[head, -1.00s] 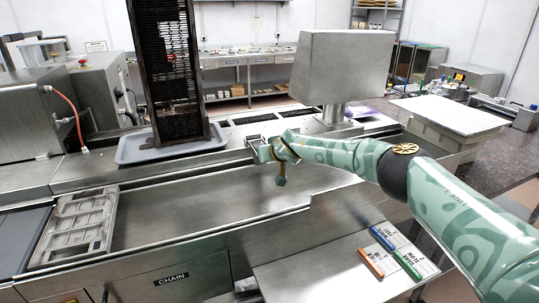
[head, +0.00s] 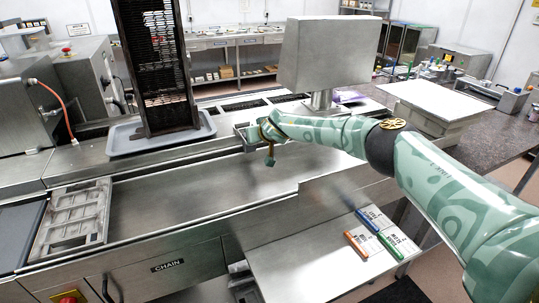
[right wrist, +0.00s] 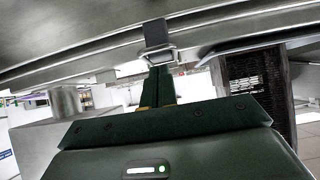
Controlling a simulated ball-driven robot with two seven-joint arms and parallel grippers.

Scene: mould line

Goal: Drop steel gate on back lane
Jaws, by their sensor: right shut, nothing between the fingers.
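A small steel gate (head: 243,139) with a bracket-like frame sits on the raised back lane (head: 212,150), right of the rack tower. My right gripper (head: 254,134) is at the gate, partly hidden by its own wrist. In the right wrist view my dark green fingers (right wrist: 161,84) are shut with nothing between them. A steel bracket (right wrist: 159,42), seemingly the gate's handle, shows just beyond the fingertips. I cannot tell whether they touch it, nor whether the gate is fully down. My left gripper is not in view.
A black rack tower (head: 158,70) stands on a grey tray (head: 112,143) on the back lane. A steel screen housing (head: 330,55) rises behind my right arm. A mould (head: 72,216) lies at the front lane's left end. The front lane (head: 180,195) is otherwise clear.

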